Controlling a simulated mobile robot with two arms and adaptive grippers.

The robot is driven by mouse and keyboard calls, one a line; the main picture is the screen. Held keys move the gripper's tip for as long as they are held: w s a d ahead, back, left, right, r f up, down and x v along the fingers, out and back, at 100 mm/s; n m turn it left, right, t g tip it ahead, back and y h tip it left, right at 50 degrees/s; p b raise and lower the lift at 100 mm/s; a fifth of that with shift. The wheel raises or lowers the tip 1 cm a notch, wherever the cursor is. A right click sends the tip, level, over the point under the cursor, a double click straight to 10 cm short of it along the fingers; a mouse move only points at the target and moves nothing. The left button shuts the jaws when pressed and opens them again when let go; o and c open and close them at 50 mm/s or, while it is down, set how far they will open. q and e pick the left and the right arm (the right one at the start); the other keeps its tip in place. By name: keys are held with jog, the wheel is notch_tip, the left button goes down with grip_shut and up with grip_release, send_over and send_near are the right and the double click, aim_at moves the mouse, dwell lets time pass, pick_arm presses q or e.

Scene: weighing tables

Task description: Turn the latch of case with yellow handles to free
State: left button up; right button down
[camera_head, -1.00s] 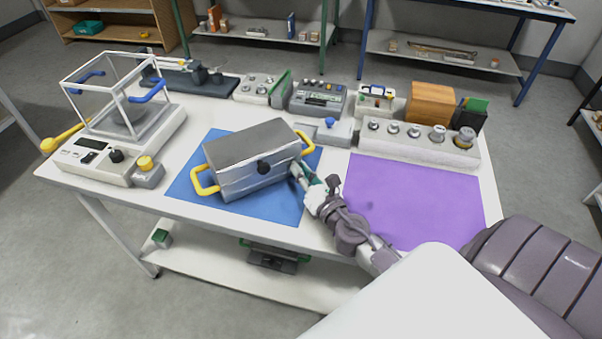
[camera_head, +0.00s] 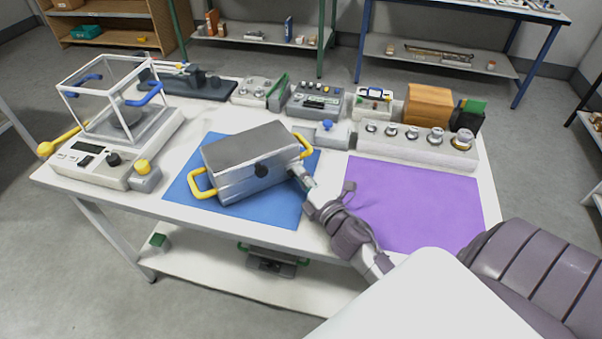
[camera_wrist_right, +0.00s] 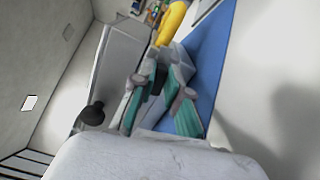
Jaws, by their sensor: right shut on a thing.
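The case with yellow handles (camera_head: 245,165) is a grey metal box standing on a blue mat (camera_head: 285,203), with a round black knob (camera_head: 261,170) on its front face. A yellow handle sticks out at each end. My right gripper (camera_head: 298,173) is at the case's front right corner, below the right handle. In the right wrist view, its green-padded fingers (camera_wrist_right: 160,92) are around a grey part at the case's end, just under the yellow handle (camera_wrist_right: 172,20). Whether that part is the latch is unclear. The black knob (camera_wrist_right: 92,113) is apart from the fingers. My left gripper is out of view.
A purple mat (camera_head: 420,205) lies bare to the right. A balance with a clear draught box (camera_head: 110,110) stands at the left. A block of weights (camera_head: 415,148), instruments and a wooden box (camera_head: 428,104) line the back of the white table.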

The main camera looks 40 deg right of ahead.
jog(key=shift+f+m, duration=0.1)
jog(key=shift+m, duration=0.9)
jog(key=c, duration=1.2)
grip_release()
jog(key=shift+o, duration=0.2)
jog(key=s, duration=0.8)
jog(key=s+a, duration=0.1)
jog(key=s, duration=0.3)
